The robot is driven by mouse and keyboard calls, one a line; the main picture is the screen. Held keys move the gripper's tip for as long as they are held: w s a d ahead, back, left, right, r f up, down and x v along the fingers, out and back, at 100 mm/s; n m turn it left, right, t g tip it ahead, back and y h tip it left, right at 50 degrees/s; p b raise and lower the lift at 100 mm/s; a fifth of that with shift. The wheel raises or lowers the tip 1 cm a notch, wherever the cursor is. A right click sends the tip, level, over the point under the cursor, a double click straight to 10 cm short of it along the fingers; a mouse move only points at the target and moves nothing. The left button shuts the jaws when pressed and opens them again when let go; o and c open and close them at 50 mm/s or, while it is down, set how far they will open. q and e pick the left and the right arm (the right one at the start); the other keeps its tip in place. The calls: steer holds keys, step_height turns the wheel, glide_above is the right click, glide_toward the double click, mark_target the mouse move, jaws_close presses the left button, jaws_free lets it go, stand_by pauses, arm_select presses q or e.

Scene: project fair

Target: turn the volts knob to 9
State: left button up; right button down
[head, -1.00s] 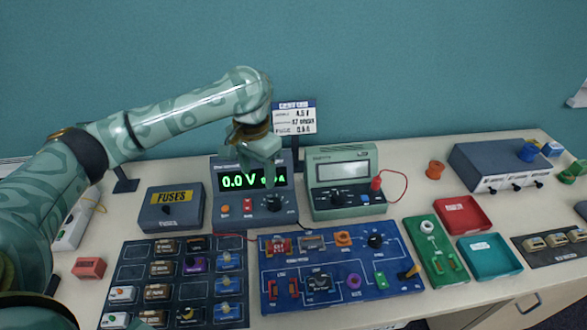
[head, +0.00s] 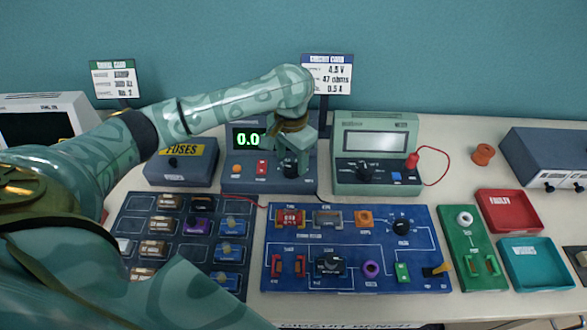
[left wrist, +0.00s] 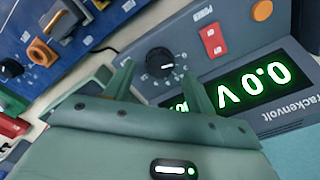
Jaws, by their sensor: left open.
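The volts knob (head: 291,171) is a black round knob at the lower right of the dark blue power supply (head: 240,181). In the left wrist view the knob (left wrist: 160,62) shows a white pointer mark. The supply's green display (head: 247,139) reads 0.0, partly covered by my arm; the left wrist view shows 0.0 V upside down. My left gripper (head: 292,160) is open and points down at the knob. In the left wrist view its fingers (left wrist: 160,84) stand apart on either side of the knob's near side, holding nothing. Contact cannot be told. My right gripper is not in view.
A green meter (head: 375,185) with a red plug and lead stands close right of the supply. A fuse box (head: 182,165) stands close left. A blue circuit board (head: 350,245) and a dark parts tray (head: 173,241) lie in front. The wall is behind.

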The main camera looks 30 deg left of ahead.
mark_target(292, 170)
arm_select(q)
step_height(292, 170, down, 2)
steer(key=shift+f+b, duration=0.2)
steer(key=shift+b, duration=0.2)
